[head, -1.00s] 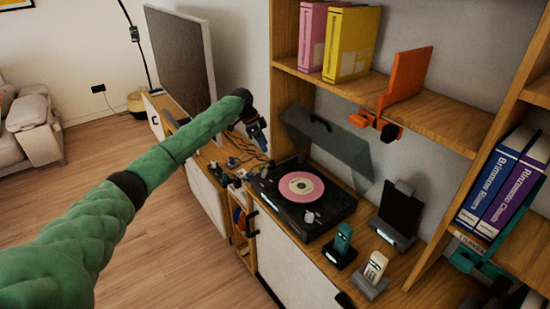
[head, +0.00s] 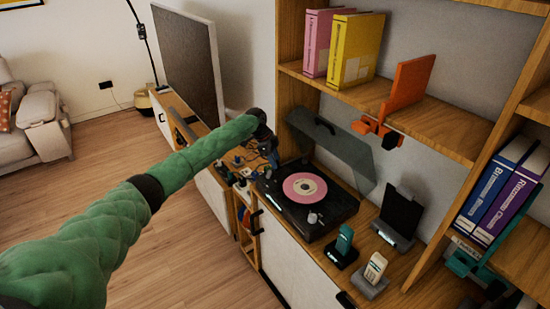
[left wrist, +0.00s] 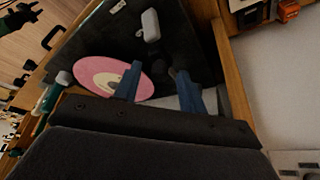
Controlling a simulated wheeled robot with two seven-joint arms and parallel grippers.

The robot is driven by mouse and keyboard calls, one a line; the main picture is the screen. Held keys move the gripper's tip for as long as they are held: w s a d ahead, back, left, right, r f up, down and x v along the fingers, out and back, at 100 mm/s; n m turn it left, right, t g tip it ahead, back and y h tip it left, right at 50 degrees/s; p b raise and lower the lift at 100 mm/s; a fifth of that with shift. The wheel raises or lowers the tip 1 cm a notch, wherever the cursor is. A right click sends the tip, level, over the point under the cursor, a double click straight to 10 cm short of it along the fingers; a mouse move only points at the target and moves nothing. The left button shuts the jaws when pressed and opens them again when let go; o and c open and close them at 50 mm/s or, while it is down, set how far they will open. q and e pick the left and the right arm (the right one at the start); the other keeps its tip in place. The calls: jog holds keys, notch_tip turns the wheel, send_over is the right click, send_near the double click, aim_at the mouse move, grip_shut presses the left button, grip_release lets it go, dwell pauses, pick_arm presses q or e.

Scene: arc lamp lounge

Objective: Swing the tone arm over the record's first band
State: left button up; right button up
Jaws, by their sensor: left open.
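The record player (head: 340,213) is a black deck on the wooden cabinet, its smoky lid (head: 335,150) raised. A pink record (head: 305,187) lies on it and also shows in the left wrist view (left wrist: 100,72). A pale rounded piece (head: 312,218) stands near the deck's front; a similar grey-white piece shows in the left wrist view (left wrist: 150,25). I cannot tell for certain which part is the tone arm. My left gripper (head: 270,155) is beside the deck's far left end, holding nothing. Its blue fingers (left wrist: 158,85) are apart, with the record seen beyond them.
Small items and cables (head: 240,165) crowd the cabinet left of the deck. A teal handset (head: 344,240), a cream handset (head: 375,267) and a dark stand (head: 398,217) are to its right. A shelf (head: 440,125) with an orange bookend (head: 408,85) overhangs the back.

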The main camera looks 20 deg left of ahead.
pick_arm(q)
jog(key=shift+d+f, duration=0.15)
jog(key=shift+f, duration=0.1)
grip_shut()
jog(key=shift+d, duration=0.15)
